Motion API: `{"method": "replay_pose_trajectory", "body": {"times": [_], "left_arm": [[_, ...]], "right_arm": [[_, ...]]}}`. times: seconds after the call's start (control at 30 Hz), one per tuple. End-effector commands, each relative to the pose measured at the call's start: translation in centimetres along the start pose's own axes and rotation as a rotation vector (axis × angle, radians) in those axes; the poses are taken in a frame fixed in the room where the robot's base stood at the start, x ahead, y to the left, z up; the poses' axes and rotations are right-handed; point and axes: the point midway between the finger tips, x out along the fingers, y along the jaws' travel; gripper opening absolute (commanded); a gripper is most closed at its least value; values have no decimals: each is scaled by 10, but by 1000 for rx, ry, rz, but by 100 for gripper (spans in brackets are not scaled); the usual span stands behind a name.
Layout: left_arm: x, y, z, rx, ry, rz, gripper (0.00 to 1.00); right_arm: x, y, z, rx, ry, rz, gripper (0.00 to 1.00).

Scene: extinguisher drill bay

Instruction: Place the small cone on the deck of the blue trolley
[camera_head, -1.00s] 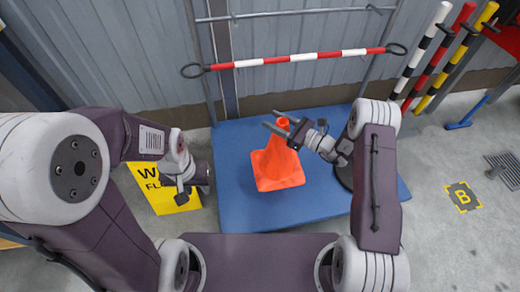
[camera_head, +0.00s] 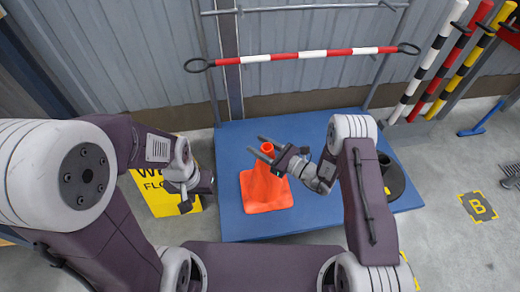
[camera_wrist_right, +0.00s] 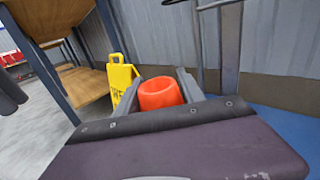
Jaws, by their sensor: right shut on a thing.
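The small orange cone (camera_head: 266,188) stands upright over the left part of the blue trolley's deck (camera_head: 330,218). I cannot tell whether its base touches the deck. My right gripper (camera_head: 258,145) is shut on the cone near its top, coming from the right. In the right wrist view the cone's orange top (camera_wrist_right: 160,93) sits between the two fingers. My left gripper (camera_head: 188,198) hangs left of the trolley, apart from the cone; its fingers are too unclear to read.
A black round base (camera_head: 393,180) stands on the deck's right, partly behind my right arm. A red-white bar (camera_head: 312,56) crosses the trolley's back frame. A yellow floor sign (camera_head: 155,195) is at left. Striped poles (camera_head: 430,65) stand at right. The deck's front middle is clear.

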Motion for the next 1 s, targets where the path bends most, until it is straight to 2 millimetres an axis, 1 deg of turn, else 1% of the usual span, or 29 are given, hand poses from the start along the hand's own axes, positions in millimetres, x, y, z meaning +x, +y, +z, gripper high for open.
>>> {"method": "replay_pose_trajectory", "body": {"times": [0.13, 0.23, 0.27, 0.3, 0.33, 0.6, 0.7, 0.77, 0.87, 1.0], "left_arm": [[-2, 0, 0, 0, 1, 0, 36], [0, 0, 0, 0, 1, 0, 36], [0, 0, 0, 0, 1, 0, 36], [-1, 0, 0, 0, 1, 0, 36], [-1, 0, 0, 0, 1, 0, 36], [-1, 0, 0, 0, 1, 0, 36], [-4, 0, -1, 0, 1, 0, 36], [-8, 0, -1, 0, 1, 0, 36], [-17, 0, -2, 0, 1, 0, 36], [-28, 1, -3, 0, 1, 0, 36]], "right_arm": [[0, 0, 2, 2, 1, -1, 0], [0, 0, 0, 2, 1, -1, 0], [0, 0, -1, 3, 3, -1, 48], [0, 0, 0, 3, 3, -1, 60], [0, 0, 0, 3, 3, -1, 68], [0, 0, 0, 3, 3, -1, 68], [-2, -1, 3, 4, 3, -2, 68], [-10, -2, 3, 4, 5, -5, 68], [-30, -2, 5, 8, 5, -7, 68], [-64, -2, 6, 8, 3, -9, 68]]}}
